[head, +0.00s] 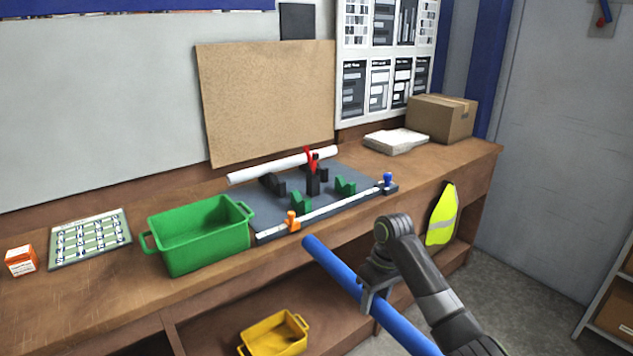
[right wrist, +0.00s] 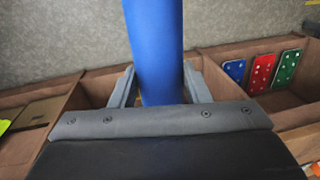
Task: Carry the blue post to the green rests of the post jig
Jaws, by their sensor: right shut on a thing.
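The blue post (head: 335,271) is a long round bar, held slanting in front of the bench in the head view. My right gripper (head: 372,298) is shut around it. In the right wrist view the blue post (right wrist: 155,45) runs between the two grey fingers of my right gripper (right wrist: 160,88). The post jig (head: 262,208) is a dark grey board on the bench with two green rests, one nearer left (head: 301,200) and one right (head: 346,186). The green rests look empty. The post is apart from the jig, nearer the camera. My left gripper is not in view.
A white tube (head: 283,165) lies on black rests behind the green ones, by a red clamp (head: 311,160). An orange stop (head: 292,221) and a blue stop (head: 388,181) sit on the jig's front rail. A green bin (head: 200,240) stands left of the jig.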

